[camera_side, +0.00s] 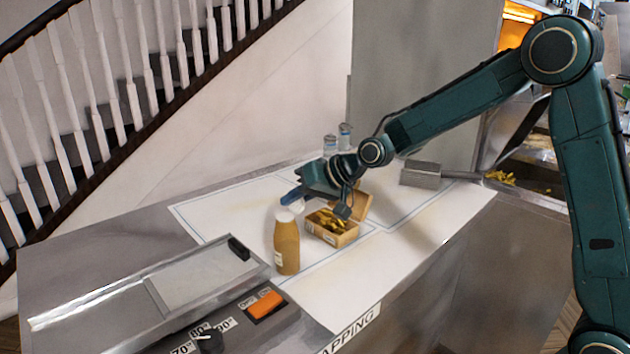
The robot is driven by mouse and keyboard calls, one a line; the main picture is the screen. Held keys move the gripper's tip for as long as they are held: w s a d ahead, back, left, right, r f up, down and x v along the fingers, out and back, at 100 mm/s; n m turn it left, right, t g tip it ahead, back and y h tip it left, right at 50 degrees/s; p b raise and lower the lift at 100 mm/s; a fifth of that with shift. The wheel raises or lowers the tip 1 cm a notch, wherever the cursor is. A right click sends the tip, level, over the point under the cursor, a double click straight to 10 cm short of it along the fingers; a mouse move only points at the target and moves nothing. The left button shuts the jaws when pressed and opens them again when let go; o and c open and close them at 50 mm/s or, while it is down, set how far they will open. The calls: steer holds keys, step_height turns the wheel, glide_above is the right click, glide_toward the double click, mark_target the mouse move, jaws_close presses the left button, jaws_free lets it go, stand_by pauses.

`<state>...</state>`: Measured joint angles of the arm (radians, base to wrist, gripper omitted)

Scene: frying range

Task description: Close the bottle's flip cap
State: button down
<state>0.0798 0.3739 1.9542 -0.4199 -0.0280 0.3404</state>
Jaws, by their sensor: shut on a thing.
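A brown bottle (287,247) with a pale label stands upright on the white work surface. Its white top (284,214) faces up, and the white flip cap (297,206) shows as a raised piece at the upper right of it. My gripper (293,198) reaches in from the right, with its blue fingertips at the flip cap, just above the bottle's mouth. It is shut on what looks like the flip cap. The fingers partly hide the cap, so its exact angle cannot be told.
A control panel (235,325) is in front. The surface left of the bottle is clear.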

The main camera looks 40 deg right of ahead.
steer(key=n+h, duration=0.1)
steer(key=a+h, duration=0.1)
steer(key=h, duration=0.1)
steer(key=n+h, duration=0.1)
steer(key=shift+a+r+n+g, duration=0.25)
steer(key=shift+a+n+g, duration=0.05)
steer(key=n+h, duration=0.1)
steer(key=h, duration=0.1)
steer(key=a+n+h, duration=0.1)
steer(key=h, duration=0.2)
steer(key=shift+a+f, duration=0.1)
stand_by(0.4)
steer(key=c, duration=1.5)
jaws_free()
steer(key=shift+s, duration=0.1)
steer(key=v, duration=1.3)
steer(key=shift+s+a+r, duration=0.2)
steer(key=shift+s+r, duration=0.05)
